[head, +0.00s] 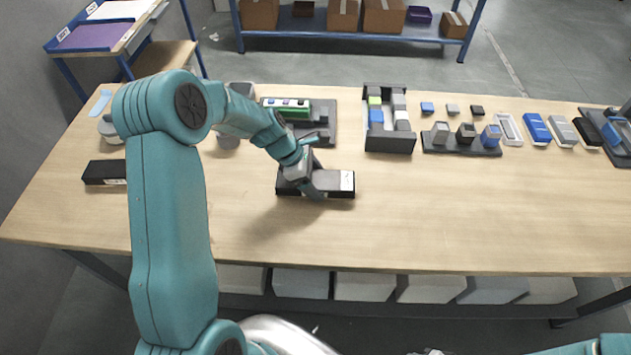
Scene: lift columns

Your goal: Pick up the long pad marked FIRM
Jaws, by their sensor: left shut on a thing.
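A long dark pad (333,190) with a grey top and a white label at its right end is at the middle of the table. The label is too small to read. My left gripper (313,190) is shut on this pad, around its middle-left part, and hides some of it. I cannot tell whether the pad touches the table. Another long black pad (103,172) with a white label lies at the left of the table, partly behind my left arm. My right gripper is not in view.
A black tray (389,143) with small blocks, a dark fixture (322,112), and a rack (462,150) of small blocks stand at the back of the wooden table (450,220). Several blue and grey pieces lie at the right. The front right of the table is clear.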

